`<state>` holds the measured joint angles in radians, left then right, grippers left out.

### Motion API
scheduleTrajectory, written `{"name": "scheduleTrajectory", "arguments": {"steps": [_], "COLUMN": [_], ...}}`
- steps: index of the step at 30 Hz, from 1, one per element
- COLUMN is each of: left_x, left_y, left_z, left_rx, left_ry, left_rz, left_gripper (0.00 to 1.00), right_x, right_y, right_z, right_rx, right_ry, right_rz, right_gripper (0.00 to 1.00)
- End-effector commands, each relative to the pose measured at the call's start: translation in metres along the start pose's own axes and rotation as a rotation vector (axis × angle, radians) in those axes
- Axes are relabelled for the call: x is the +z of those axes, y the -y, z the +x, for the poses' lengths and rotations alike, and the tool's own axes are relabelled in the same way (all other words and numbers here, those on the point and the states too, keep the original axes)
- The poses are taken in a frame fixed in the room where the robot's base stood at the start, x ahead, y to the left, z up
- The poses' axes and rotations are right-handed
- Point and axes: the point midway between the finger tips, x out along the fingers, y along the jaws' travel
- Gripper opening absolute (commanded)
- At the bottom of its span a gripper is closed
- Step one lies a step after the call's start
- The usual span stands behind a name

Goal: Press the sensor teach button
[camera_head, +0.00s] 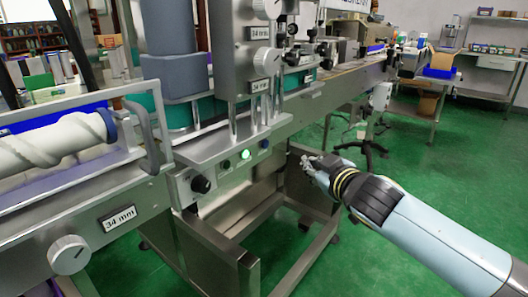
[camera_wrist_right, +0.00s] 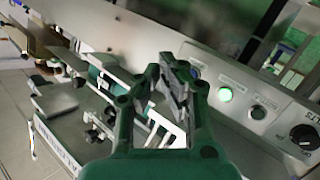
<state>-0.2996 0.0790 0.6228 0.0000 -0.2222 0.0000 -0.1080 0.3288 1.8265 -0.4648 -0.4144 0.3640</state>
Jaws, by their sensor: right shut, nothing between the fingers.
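A grey control panel (camera_head: 222,172) on the machine's front carries a lit green button (camera_head: 245,154), a blue button (camera_head: 264,144), a small dark button (camera_head: 226,163) and a black knob (camera_head: 201,184). Their labels are too small to read, so I cannot tell which is the sensor teach button. My right gripper (camera_head: 308,163) is shut and empty, to the right of the panel and apart from it. In the right wrist view the shut fingers (camera_wrist_right: 178,72) appear beside the lit green button (camera_wrist_right: 225,94) and partly cover the blue button (camera_wrist_right: 195,72). My left gripper is out of view.
A conveyor (camera_head: 345,84) runs away to the back right above the panel's level. Steel frame legs (camera_head: 215,258) stand below the panel.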

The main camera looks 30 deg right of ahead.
Motion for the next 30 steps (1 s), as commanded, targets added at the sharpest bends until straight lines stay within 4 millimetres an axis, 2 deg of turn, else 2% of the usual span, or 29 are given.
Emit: {"name": "scheduleTrajectory", "arguments": {"steps": [3,11,24,30], "left_x": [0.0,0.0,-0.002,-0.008], "left_y": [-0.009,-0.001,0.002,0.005], "left_z": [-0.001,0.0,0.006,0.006], "left_rx": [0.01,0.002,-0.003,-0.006], "left_ry": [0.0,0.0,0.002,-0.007], "left_rz": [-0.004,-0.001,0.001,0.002], "left_gripper": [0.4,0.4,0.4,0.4], "right_x": [-0.001,-0.005,-0.029,-0.036], "right_y": [0.0,0.003,0.029,0.036], "right_z": [0.0,0.007,0.053,0.066], "right_rx": [0.0,0.001,-0.001,0.0], "right_ry": [-0.001,-0.001,0.0,0.0], "right_rz": [0.001,0.004,0.004,0.003], "right_gripper": [0.0,0.0,0.0,0.0]}}
